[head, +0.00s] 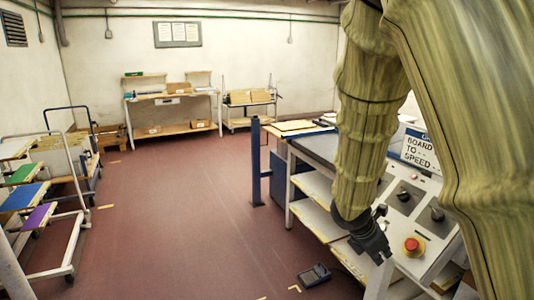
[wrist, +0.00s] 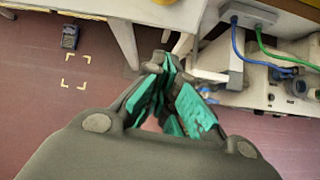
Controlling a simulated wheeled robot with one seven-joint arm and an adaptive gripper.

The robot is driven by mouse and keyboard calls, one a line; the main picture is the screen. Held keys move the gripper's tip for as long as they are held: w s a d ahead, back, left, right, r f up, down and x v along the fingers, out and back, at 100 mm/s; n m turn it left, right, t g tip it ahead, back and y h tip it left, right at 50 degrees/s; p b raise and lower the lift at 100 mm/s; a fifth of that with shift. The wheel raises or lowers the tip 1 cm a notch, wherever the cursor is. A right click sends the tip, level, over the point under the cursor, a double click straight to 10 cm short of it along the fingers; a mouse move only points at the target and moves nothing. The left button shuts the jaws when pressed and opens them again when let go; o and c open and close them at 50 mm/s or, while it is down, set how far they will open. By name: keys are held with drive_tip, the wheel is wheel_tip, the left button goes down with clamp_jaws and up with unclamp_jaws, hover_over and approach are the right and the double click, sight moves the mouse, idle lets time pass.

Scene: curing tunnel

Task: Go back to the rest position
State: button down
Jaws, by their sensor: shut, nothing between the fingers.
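My gripper (head: 378,258) hangs at the end of my sleeved arm in the head view, fingers downward. It is beside the front of the control panel (head: 418,215), left of the red stop button (head: 413,246). In the wrist view my gripper (wrist: 170,78) shows teal finger pads; it is shut and holds nothing. The rest position itself is not marked in either view.
The panel and the shelved bench (head: 318,190) stand close on the right. A dark device (head: 314,275) lies on the floor near yellow corner marks. Blue and green cables (wrist: 238,45) run beside the gripper. A cart with coloured boards (head: 25,196) stands left; the middle floor is clear.

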drive_tip(key=s+a+f+m+g+y, duration=0.1)
drive_tip(key=s+a+f+m+y, duration=0.15)
drive_tip(key=s+f, duration=0.45)
drive_tip(key=s+a+f+m+g+y, duration=0.1)
drive_tip(key=s+a+f+m+y, duration=0.2)
drive_tip(key=f, duration=0.8)
drive_tip(key=s+a+f+m+g+y, duration=0.1)
drive_tip(key=s+a+f+m, duration=0.35)
drive_tip(key=f, duration=0.45)
drive_tip(key=s+f+m, duration=0.5)
drive_tip(key=s+f, duration=0.1)
drive_tip(key=s, duration=0.4)
drive_tip(key=s+f+m, duration=0.6)
drive_tip(key=s+f, duration=0.1)
drive_tip(key=s, duration=0.2)
drive_tip(key=shift+s+d+f+m, duration=0.15)
drive_tip(key=shift+s+f+m, duration=0.05)
drive_tip(key=shift+s+m, duration=0.15)
